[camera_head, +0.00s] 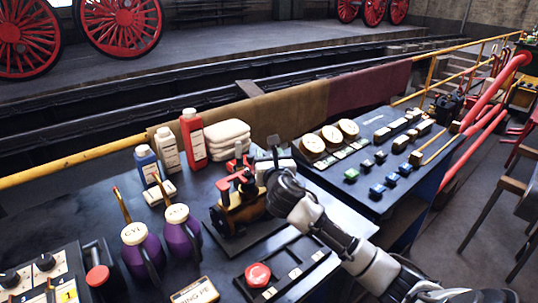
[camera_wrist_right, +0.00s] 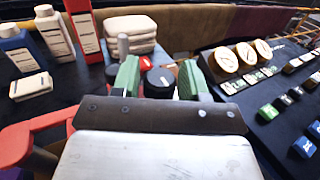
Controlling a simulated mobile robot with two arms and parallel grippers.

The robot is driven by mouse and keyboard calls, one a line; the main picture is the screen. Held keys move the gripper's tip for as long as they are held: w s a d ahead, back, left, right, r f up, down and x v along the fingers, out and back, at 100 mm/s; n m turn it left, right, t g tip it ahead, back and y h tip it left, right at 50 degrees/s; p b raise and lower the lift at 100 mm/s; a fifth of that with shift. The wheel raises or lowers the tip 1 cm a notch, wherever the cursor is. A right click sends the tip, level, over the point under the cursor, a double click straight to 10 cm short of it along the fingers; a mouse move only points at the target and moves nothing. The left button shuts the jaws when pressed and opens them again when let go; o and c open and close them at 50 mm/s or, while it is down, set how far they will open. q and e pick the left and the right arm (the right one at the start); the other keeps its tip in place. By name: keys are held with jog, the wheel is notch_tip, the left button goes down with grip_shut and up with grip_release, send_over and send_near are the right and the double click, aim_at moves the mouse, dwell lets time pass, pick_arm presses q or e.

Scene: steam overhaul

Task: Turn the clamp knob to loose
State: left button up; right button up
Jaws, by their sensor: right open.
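The clamp knob (camera_wrist_right: 160,83) is a round black knob with a short white mark on its face. In the right wrist view it sits between the two green fingers of my right gripper (camera_wrist_right: 158,78), which is open, one finger on each side. I cannot tell whether the fingers touch it. In the head view my right gripper (camera_head: 272,163) is beside a brass-coloured fixture (camera_head: 240,212) with red parts (camera_head: 236,180), and I cannot make out the knob there. My left gripper is not in view.
White folded cloths (camera_head: 227,138) and a red bottle (camera_head: 193,138) stand behind the fixture. Purple oil cans (camera_head: 180,232) stand to its left. A gauge panel (camera_head: 375,123) lies to the right. A red button (camera_head: 258,275) is in front.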

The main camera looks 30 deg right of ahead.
jog(key=shift+w, duration=0.1)
jog(key=shift+c, duration=0.7)
jog(key=c, duration=0.5)
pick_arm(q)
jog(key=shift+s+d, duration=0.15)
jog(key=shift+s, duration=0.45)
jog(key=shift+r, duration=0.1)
pick_arm(e)
jog(key=shift+y, duration=0.3)
